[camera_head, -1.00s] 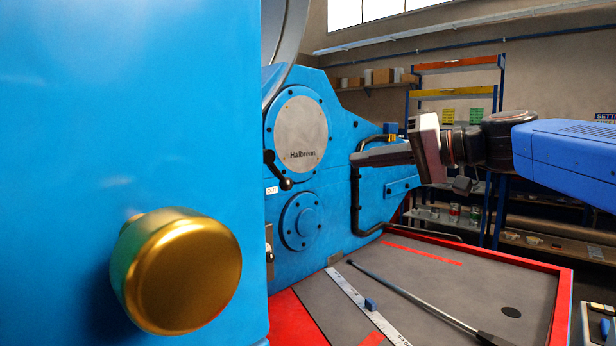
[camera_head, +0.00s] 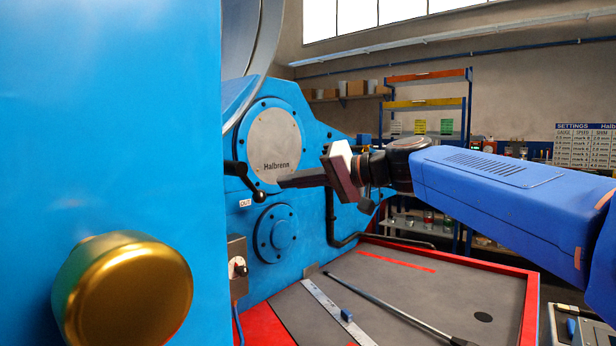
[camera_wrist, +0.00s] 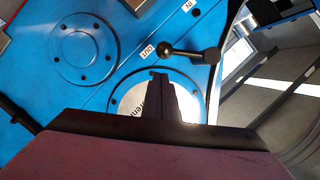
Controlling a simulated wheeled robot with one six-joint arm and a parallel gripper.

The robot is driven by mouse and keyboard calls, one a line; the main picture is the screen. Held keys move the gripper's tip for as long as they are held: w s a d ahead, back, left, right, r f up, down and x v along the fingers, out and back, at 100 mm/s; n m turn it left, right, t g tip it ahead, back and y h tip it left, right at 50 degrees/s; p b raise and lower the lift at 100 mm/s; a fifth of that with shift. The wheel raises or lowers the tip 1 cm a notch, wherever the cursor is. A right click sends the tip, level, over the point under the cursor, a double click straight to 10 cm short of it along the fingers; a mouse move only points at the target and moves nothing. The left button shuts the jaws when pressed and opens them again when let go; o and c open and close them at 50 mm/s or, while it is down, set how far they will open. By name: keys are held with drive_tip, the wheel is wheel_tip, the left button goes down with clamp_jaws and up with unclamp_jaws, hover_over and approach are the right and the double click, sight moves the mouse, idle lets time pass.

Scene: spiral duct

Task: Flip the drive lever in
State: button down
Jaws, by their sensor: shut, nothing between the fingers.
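A large gold knob (camera_head: 124,290) is close at lower left on a blue panel. A small switch box (camera_head: 238,266) is below the lever. A blue round flange (camera_head: 278,234) sits under the plate. The red-edged tray (camera_head: 430,290) holds a ruler and a rod.

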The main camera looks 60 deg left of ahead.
drive_tip(key=shift+s+a+f, duration=0.15)
drive_tip(key=shift+s+f, duration=0.2)
drive_tip(key=shift+s, duration=0.25)
drive_tip(key=shift+s+a+f, duration=0.1)
drive_tip(key=shift+s+f, duration=0.2)
drive_tip(key=shift+s, duration=0.3)
drive_tip(key=shift+s+f+m, duration=0.15)
drive_tip(key=shift+f+m, duration=0.2)
drive_tip(key=shift+m, duration=0.05)
drive_tip(key=s+d+f+m+g+y, duration=0.2)
drive_tip(key=s+f+m, duration=0.2)
drive_tip(key=s+m, duration=0.3)
drive_tip(key=m, duration=0.3)
drive_tip(key=shift+s+d+m+y, duration=0.25)
drive_tip(key=shift+m+y, duration=0.05)
drive_tip(key=shift+m, duration=0.1)
idle(0.3)
drive_tip(key=w+d+f, duration=0.2)
drive_tip(key=w+d, duration=0.7)
drive_tip(key=shift+w+f, duration=0.2)
drive_tip(key=shift+f, duration=0.1)
